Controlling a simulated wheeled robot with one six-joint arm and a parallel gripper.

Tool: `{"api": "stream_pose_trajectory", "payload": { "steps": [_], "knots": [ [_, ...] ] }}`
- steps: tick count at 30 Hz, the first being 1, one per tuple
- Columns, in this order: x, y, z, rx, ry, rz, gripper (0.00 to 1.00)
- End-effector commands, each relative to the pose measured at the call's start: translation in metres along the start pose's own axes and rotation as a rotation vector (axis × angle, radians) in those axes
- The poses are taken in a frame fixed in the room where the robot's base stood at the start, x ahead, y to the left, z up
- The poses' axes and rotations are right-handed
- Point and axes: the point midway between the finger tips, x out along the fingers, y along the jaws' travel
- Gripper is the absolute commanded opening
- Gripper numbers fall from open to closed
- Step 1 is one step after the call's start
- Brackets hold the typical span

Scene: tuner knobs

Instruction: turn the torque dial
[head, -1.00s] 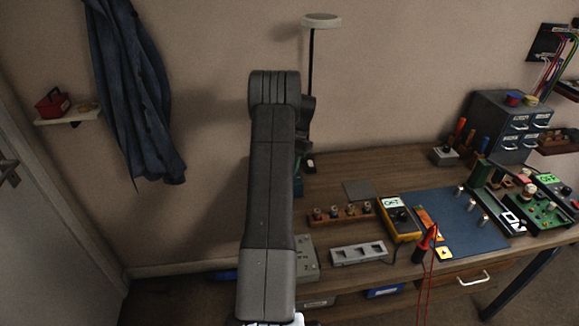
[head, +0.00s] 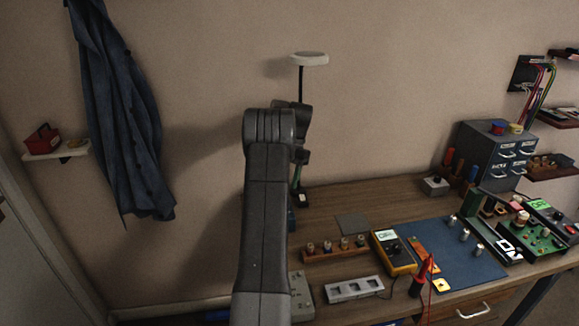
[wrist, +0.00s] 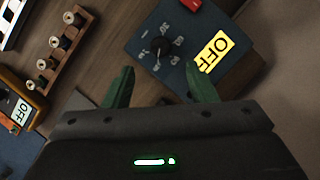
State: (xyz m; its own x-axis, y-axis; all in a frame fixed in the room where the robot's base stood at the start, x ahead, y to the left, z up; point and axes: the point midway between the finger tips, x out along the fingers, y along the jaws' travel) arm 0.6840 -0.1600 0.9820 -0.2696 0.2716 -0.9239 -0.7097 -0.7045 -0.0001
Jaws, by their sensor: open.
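A black dial (wrist: 159,46) with a pale pointer and a ring of numbers sits on a dark blue box (wrist: 178,55) in the wrist view. I cannot read a name for it; it looks like the torque dial. A yellow display reading OFF (wrist: 213,52) is right of the dial, and a red part (wrist: 191,4) is at the box's far edge. My gripper (wrist: 159,80) is open, its two green fingers apart and the dial between and beyond their tips, with nothing held. In the head view my arm hides the gripper and most of this box.
On the bench (head: 385,190) stand a wooden rack of small knobs (head: 335,249), a yellow meter (head: 396,258), a grey socketed block (head: 353,289) and red probes (head: 420,278). A blue mat (head: 462,262) and a green circuit board (head: 530,233) lie farther right. A lamp (head: 310,59) rises behind my arm.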

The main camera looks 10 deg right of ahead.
Motion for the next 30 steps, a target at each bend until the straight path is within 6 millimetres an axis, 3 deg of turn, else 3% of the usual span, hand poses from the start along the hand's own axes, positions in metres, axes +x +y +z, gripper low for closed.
{"api": "stream_pose_trajectory", "payload": {
  "steps": [6,12,25,30],
  "knots": [
    [-0.036,0.0,-0.001,0.001,0.002,-0.001,0.52],
    [-0.051,0.0,0.0,0.001,0.001,-0.001,0.52],
    [-0.052,0.0,0.0,0.001,-0.001,0.001,0.52],
    [-0.043,0.0,0.0,0.001,-0.003,0.001,0.52]
  ]
}}
